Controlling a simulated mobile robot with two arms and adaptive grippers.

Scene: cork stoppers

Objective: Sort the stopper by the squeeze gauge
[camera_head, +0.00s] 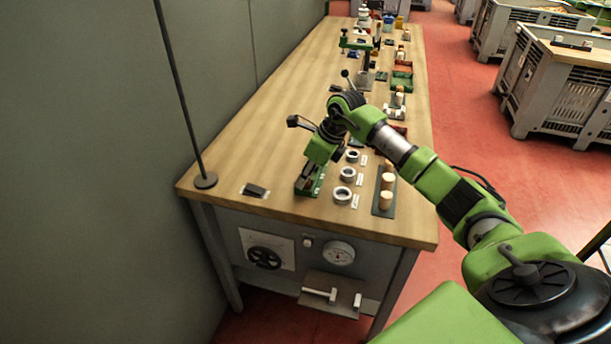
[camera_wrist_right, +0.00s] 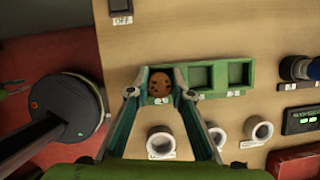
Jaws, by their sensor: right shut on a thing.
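My right gripper (camera_head: 308,180) reaches down at a green holder (camera_head: 319,188) near the front of the bench. In the right wrist view its fingers (camera_wrist_right: 161,88) are shut on a brown, dark-speckled cork stopper (camera_wrist_right: 161,83), seen end-on. The stopper is at the left end of the green holder (camera_wrist_right: 220,93); whether it rests in a recess or hangs just above cannot be told. Two square recesses to its right look empty. Several pale cork stoppers (camera_head: 388,181) stand on a dark strip. My left gripper is not in view.
White rings (camera_head: 342,195) with labels stand between holder and strip; they also show in the wrist view (camera_wrist_right: 161,142). A small dark box (camera_head: 255,190) and a pole's round base (camera_head: 205,180) are at left. A round dial (camera_head: 338,252) is on the bench front. Bare wood (camera_head: 270,130) lies behind left.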

